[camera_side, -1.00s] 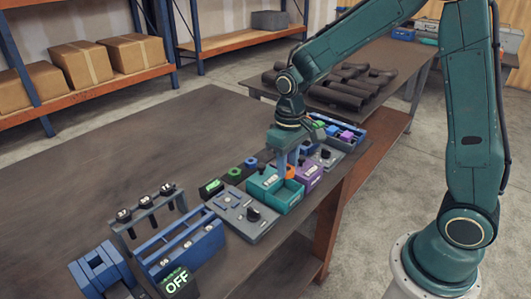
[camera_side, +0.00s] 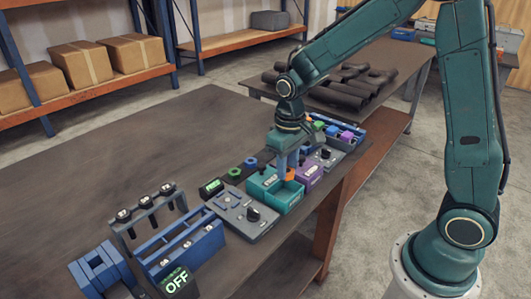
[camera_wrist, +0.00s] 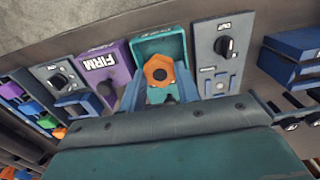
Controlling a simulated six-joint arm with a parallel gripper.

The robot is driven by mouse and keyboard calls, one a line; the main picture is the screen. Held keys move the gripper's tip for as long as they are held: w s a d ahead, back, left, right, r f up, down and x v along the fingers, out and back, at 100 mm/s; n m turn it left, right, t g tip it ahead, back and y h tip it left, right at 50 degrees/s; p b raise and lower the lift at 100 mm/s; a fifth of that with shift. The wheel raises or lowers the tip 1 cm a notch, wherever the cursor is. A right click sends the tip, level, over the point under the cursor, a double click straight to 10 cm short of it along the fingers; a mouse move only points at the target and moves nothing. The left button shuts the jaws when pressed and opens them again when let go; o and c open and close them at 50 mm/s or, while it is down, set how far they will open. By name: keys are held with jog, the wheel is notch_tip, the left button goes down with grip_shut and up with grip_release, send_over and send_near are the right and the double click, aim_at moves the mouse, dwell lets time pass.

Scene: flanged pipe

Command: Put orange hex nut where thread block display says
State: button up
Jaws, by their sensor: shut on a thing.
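The orange hex nut (camera_wrist: 158,62) is held between the two blue fingers of my gripper (camera_wrist: 161,80). My gripper (camera_side: 288,172) points down at the teal tray (camera_side: 286,206), with the orange nut (camera_side: 290,174) at its fingertips. In the wrist view the nut overlaps the teal tray (camera_wrist: 176,38); I cannot tell whether it touches it. A small green-lit display (camera_side: 211,187) stands left of the tray; its text is too small to read, and I cannot tell if it is the thread block display.
A purple box (camera_wrist: 122,62) marked FIRM adjoins the tray. A grey knob panel (camera_side: 240,217) is on the other side. A green nut (camera_side: 234,172) and a blue nut (camera_side: 251,162) lie behind. A display (camera_side: 177,281) reads OFF. The table's left part is clear.

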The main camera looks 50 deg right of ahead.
jog(key=shift+f, duration=1.75)
jog(key=shift+f, duration=1.3)
dwell(0.6)
jog(key=o, duration=1)
jog(key=shift+w+r, duration=0.1)
jog(key=shift+r, duration=0.5)
jog(key=shift+o, duration=0.9)
jog(key=shift+r, duration=2.85)
